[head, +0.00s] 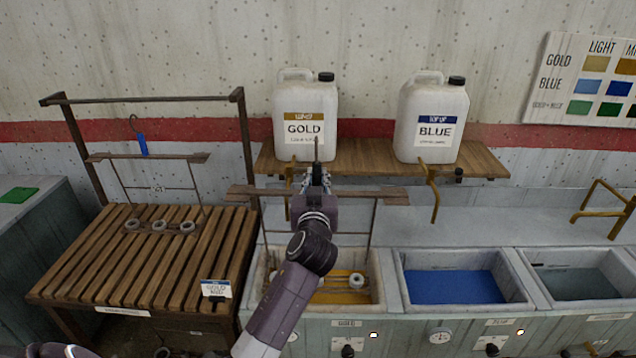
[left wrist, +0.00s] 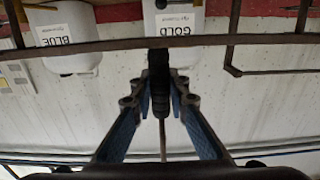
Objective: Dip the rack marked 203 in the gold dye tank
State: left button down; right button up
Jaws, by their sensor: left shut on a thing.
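My left gripper (head: 317,180) is shut on the upright handle of a rack, at the middle of its long top bar (head: 370,194). In the left wrist view the gripper (left wrist: 160,88) closes on the dark handle, with the bar (left wrist: 95,47) running across. The rack hangs over the gold dye tank (head: 381,290). Its rods run down into the tank, and a pale ring (head: 356,280) shows at the gold dye's surface (head: 345,297). My arm hides much of the lower rack; how deep it sits is unclear. No number shows on it. My right gripper is not in view.
Another rack (head: 185,158) with a blue tag and pale rings stands on the slatted bench (head: 85,262) at left, its plate unreadable. A blue tank (head: 455,287) and a grey-green tank (head: 590,285) lie right. GOLD (head: 305,112) and BLUE (head: 432,115) jugs stand on the shelf behind.

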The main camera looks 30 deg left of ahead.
pick_arm(q)
jog(key=w+a+f+b, duration=0.2)
jog(key=w+a, duration=0.1)
jog(key=w, duration=0.2)
jog(key=shift+w+f, duration=0.15)
jog(key=shift+f, duration=0.05)
jog(key=c, duration=2.5)
grip_release()
jog(key=shift+a+r, duration=0.1)
jog(key=shift+r, duration=0.05)
jog(key=shift+c, duration=1.2)
grip_shut()
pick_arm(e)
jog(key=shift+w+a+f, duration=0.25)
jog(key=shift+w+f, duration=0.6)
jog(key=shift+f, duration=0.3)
